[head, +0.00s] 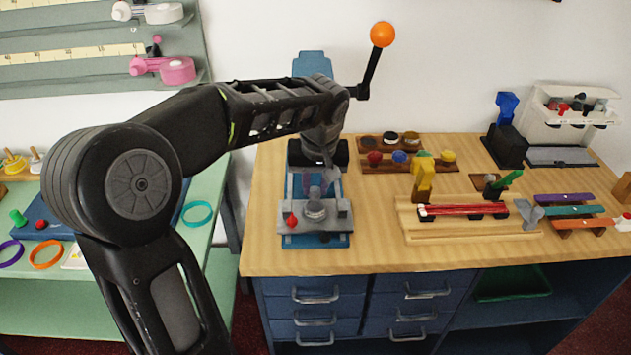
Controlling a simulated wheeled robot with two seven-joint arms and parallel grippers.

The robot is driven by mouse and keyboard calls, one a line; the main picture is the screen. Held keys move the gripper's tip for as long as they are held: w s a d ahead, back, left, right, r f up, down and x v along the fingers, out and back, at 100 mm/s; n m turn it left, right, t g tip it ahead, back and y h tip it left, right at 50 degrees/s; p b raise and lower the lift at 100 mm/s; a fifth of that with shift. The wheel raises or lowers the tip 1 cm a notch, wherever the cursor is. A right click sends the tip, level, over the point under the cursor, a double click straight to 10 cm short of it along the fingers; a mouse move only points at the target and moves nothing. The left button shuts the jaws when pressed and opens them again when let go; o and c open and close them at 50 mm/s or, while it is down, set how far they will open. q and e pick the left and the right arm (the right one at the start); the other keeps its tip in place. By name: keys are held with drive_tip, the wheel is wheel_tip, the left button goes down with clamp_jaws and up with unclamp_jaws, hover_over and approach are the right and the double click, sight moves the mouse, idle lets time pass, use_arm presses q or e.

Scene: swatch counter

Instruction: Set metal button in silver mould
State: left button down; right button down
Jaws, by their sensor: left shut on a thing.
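A blue press (312,62) with a black lever and an orange knob stands on the wooden counter, partly hidden behind my left arm. At its front is a grey plate (341,222) with a round silver mould (315,209) and a small red piece (291,220). My left gripper (318,188) points down over the press, just behind and above the silver mould. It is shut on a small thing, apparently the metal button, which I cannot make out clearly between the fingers. My right gripper is not in view.
To the right are a rack of coloured knobs (407,165), a wooden board with red strands (464,210) and coloured strips (570,211). A green table (215,175) is at the left. The counter's front edge is clear.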

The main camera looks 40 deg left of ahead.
sight(316, 193)
use_arm(q)
drive_tip(key=shift+f+b, duration=0.45)
drive_tip(key=shift+f, duration=0.55)
drive_tip(key=shift+f+b, duration=0.55)
drive_tip(key=shift+f, duration=0.05)
idle(0.7)
drive_tip(key=c, duration=1.1)
unclamp_jaws()
drive_tip(key=shift+c, duration=0.2)
drive_tip(key=v, duration=0.8)
drive_tip(key=shift+a+f, duration=0.1)
